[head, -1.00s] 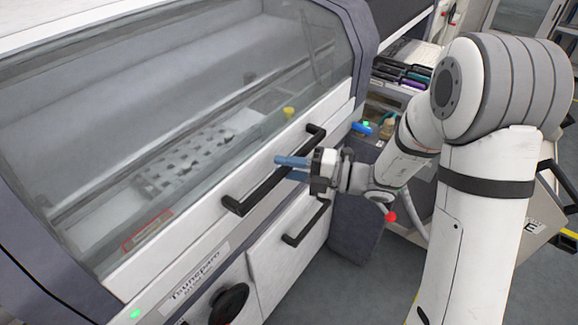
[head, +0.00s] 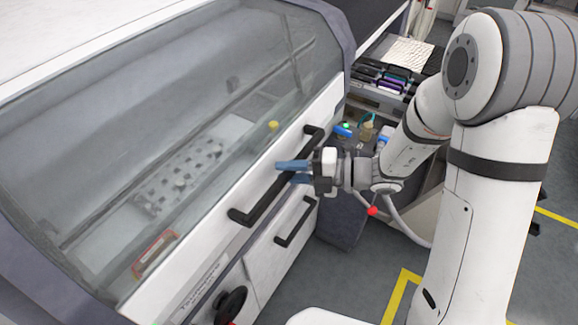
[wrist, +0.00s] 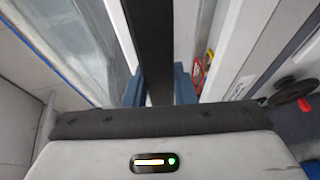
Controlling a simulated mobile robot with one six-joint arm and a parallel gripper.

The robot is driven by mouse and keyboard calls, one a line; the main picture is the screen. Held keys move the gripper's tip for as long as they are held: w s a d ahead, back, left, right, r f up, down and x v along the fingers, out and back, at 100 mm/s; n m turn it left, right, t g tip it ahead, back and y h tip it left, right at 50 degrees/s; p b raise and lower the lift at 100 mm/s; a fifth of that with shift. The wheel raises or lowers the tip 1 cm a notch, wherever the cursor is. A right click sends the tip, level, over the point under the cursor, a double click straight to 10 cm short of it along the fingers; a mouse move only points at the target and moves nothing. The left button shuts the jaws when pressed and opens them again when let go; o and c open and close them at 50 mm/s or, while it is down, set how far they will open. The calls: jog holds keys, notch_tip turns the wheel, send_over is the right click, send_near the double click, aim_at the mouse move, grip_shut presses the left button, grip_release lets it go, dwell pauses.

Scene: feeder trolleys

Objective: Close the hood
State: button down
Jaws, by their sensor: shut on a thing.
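The hood (head: 250,75) is a large cover with a clear window on the machine at the left of the head view. It looks lowered over the machine's interior. A long black handle (head: 262,203) runs along its white lower front edge. My gripper (head: 292,172) has blue fingers and is shut on this handle near its middle. In the wrist view the black handle (wrist: 149,45) passes between the two blue fingers (wrist: 158,88). I cannot tell whether the hood's lower edge is fully seated.
A white drawer front with a smaller black handle (head: 295,222) is below the hood. A black round knob (head: 230,305) is at the lower front. A trolley with dark and purple items (head: 392,80) stands behind my arm. Grey floor with yellow lines is at the right.

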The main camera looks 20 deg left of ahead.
jog(key=shift+w, duration=0.1)
jog(key=c, duration=1.2)
grip_release()
jog(key=b+v, duration=0.1)
jog(key=v, duration=0.7)
jog(key=shift+a, duration=0.1)
